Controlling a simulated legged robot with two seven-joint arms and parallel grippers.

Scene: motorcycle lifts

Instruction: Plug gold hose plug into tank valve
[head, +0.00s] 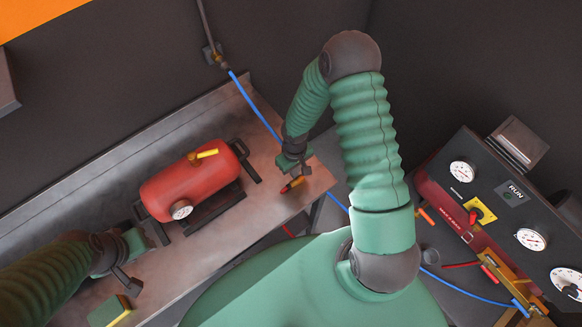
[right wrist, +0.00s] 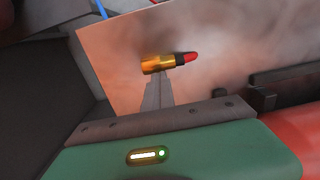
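The gold hose plug (head: 291,186), with a red end, is at the right end of the metal bench (head: 283,208). My right gripper (head: 297,168) is just above it, fingers pointing down. In the right wrist view the gold plug (right wrist: 158,64) is at the tip of the visible finger (right wrist: 160,88). I cannot tell whether the fingers hold it. The red tank (head: 185,185) lies on its stand left of the plug.
A green and yellow sponge-like block (head: 110,312) is below my left gripper. A blue hose (head: 254,108) runs from a wall fitting (head: 214,56) behind my right gripper. A dark panel with gauges (head: 485,205) stands at the right. Bare bench lies between the tank and plug.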

